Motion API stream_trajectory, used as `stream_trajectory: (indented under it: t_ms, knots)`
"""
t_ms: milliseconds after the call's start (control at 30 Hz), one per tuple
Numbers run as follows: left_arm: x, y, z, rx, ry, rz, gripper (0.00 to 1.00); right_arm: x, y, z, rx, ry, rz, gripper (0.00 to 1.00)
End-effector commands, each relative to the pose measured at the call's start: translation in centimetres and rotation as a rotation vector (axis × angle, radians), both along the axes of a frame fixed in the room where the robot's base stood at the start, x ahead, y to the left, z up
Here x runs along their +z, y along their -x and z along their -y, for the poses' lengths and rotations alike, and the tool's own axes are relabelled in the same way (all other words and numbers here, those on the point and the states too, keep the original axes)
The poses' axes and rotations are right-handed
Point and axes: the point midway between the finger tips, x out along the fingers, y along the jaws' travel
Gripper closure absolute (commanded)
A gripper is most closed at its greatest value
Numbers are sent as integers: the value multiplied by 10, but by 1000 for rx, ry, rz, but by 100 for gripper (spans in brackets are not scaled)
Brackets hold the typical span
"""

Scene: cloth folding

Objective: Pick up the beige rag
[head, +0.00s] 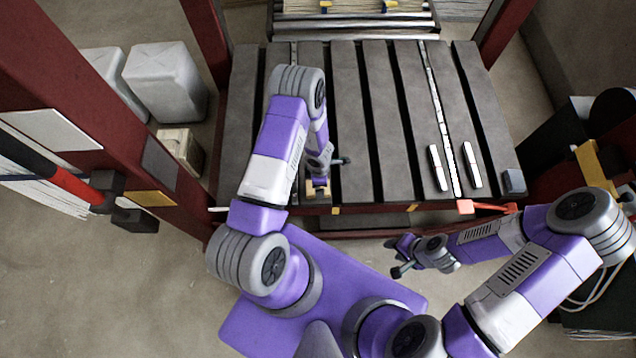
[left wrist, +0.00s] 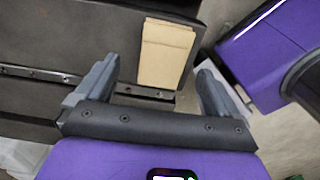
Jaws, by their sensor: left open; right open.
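The beige rag (left wrist: 166,52) is a small folded, flat rectangle on a dark slat at the table's front edge. In the head view only beige bits of it (head: 311,189) show around my left gripper (head: 319,177), which covers most of it. In the left wrist view the open fingers of my left gripper (left wrist: 158,72) stand apart on either side of the rag's near end, with nothing between them held. The height of the fingers above the rag is hard to tell. My right gripper (head: 400,257) is open and empty, in front of the table and away from the rag.
The slatted dark table (head: 345,95) has gaps between its slats. Two white-topped bars (head: 437,167) and (head: 471,164), a small grey block (head: 514,181) and a red-handled tool (head: 480,207) lie at its right front. Red posts (head: 205,30) flank it.

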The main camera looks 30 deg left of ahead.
Motion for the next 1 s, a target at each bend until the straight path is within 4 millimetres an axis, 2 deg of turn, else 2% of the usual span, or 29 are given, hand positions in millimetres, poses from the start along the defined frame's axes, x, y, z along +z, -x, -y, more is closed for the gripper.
stream_trajectory:
  t_ms: [200, 400, 700, 1000]
  knots:
    - [-27, 5, 0, 0, 2, -1, 4, -23, 0, 0, 0, 0, 0, 57]
    - [-48, 5, -1, -2, 1, 1, 4, -35, 0, 0, 0, 0, 0, 57]
    - [-49, 5, -1, -4, -1, 2, 4, -34, 0, 0, 0, 0, 0, 57]
    - [-49, 5, -1, -4, -1, 2, 50, -34, 0, 0, 0, 0, 0, 57]
